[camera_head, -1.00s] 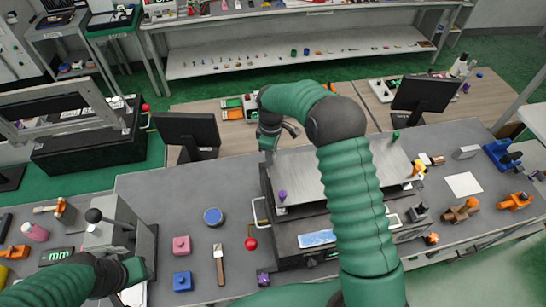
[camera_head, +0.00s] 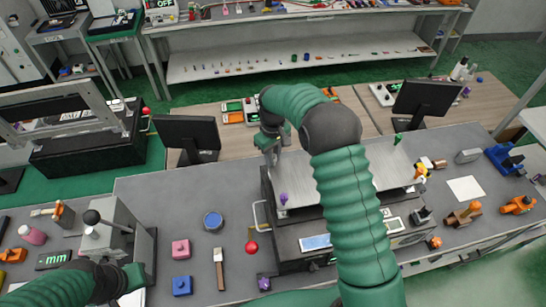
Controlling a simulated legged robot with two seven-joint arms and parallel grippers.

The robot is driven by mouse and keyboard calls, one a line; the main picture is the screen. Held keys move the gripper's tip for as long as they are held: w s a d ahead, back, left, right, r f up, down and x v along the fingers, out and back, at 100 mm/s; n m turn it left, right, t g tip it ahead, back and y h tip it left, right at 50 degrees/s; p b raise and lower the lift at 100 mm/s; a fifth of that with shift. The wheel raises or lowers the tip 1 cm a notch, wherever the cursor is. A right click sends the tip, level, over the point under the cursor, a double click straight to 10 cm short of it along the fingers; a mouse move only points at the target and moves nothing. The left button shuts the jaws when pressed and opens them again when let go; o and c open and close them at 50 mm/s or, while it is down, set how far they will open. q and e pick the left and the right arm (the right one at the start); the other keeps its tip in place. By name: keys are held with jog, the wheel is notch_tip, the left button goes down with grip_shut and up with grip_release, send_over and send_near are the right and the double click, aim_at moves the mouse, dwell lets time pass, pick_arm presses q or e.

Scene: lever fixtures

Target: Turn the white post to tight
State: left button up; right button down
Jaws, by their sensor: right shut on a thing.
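A machine with a flat metal plate (camera_head: 315,180) stands on the bench, with a purple post (camera_head: 283,198) at its front left corner. A green post (camera_head: 397,139) is at the back right and a yellow-orange post (camera_head: 420,170) at the right. My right gripper (camera_head: 270,150) is at the back left corner of the plate, pointing down. It is shut on what seems to be the white post, which its fingers and wrist mostly hide. My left gripper (camera_head: 138,275) is low at the left, beside a grey lever box; its jaws are not clear.
The grey lever box (camera_head: 118,240) stands at the left. A red-knobbed handle (camera_head: 252,246) sticks out left of the machine. Blue and pink blocks (camera_head: 181,249) and a brush (camera_head: 219,268) lie between. A monitor (camera_head: 190,138) stands behind.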

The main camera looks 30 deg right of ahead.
jog(key=shift+w+r, duration=0.2)
jog(key=shift+w, duration=0.05)
jog(key=c, duration=1.6)
grip_release()
jog(key=shift+o, duration=1.3)
pick_arm(q)
jog(key=shift+w, duration=0.3)
pick_arm(e)
jog(key=shift+o, duration=0.3)
jog(key=shift+w+f, duration=0.1)
jog(key=shift+f, duration=0.1)
pick_arm(q)
jog(key=shift+f, duration=0.1)
